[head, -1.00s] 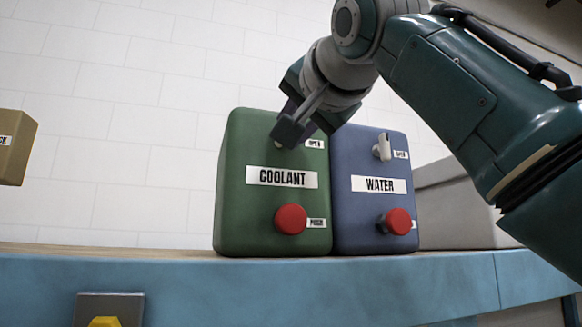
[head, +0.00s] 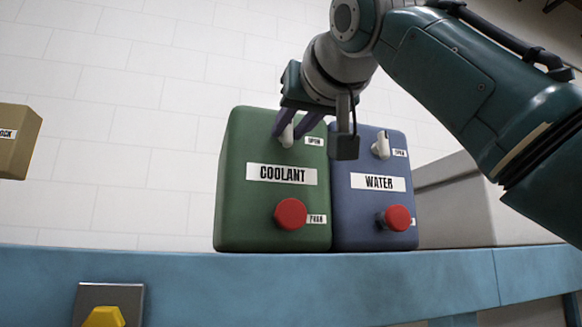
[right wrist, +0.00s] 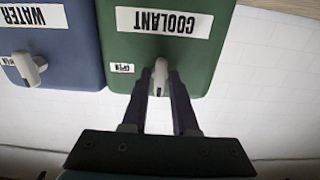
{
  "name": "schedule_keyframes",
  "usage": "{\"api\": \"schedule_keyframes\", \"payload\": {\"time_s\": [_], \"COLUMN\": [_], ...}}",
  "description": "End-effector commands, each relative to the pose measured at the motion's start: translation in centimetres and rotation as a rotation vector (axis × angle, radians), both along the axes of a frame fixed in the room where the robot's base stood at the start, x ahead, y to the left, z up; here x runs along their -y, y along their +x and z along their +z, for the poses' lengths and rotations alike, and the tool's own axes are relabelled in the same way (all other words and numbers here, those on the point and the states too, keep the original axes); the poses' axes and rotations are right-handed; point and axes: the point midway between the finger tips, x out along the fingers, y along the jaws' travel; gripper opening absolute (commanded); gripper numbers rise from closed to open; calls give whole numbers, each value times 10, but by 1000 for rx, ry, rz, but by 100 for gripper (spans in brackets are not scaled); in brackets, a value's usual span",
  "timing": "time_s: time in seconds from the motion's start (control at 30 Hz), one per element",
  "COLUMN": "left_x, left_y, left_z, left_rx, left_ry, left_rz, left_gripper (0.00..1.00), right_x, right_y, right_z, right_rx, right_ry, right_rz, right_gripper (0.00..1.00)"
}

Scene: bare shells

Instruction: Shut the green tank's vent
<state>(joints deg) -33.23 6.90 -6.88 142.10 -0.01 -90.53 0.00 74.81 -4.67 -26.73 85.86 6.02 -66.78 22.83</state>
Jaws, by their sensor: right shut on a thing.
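The green tank (head: 235,190), labelled COOLANT, stands on a blue-edged shelf. Its vent handle (head: 287,137) is a pale lever near the top, beside a small OPEN tag (head: 314,141). My right gripper (head: 290,132) is shut on this vent handle. In the right wrist view the two fingers of the gripper (right wrist: 162,88) sit on either side of the handle (right wrist: 160,72), and the green tank (right wrist: 215,35) appears upside down. A red knob (head: 290,214) sits low on the tank's front, with a PUSH tag beside it. My left gripper is out of view.
The blue WATER tank (head: 350,215) stands close against the green one's right side, with its own pale handle (head: 381,145) and red knob (head: 397,218). A tan box (head: 15,142) is at the far left. A yellow button (head: 104,317) is on the shelf front (head: 220,285).

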Motion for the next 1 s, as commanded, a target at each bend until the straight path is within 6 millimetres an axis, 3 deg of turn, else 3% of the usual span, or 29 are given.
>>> {"api": "schedule_keyframes", "payload": {"time_s": [0.53, 0.57, 0.73, 1.0], "left_x": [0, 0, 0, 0], "left_y": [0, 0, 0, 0], "left_z": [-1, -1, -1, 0], "left_rx": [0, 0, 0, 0], "left_ry": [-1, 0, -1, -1], "left_rz": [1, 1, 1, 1], "left_gripper": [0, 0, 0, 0], "right_x": [0, 0, 0, 0], "right_y": [0, 0, 0, 0], "right_z": [0, 0, 0, 0], "right_rx": [7, 7, 7, 8], "right_ry": [-26, -26, -25, -24], "right_rz": [1, 1, 0, 0], "right_gripper": [0, 28, 47, 48]}}
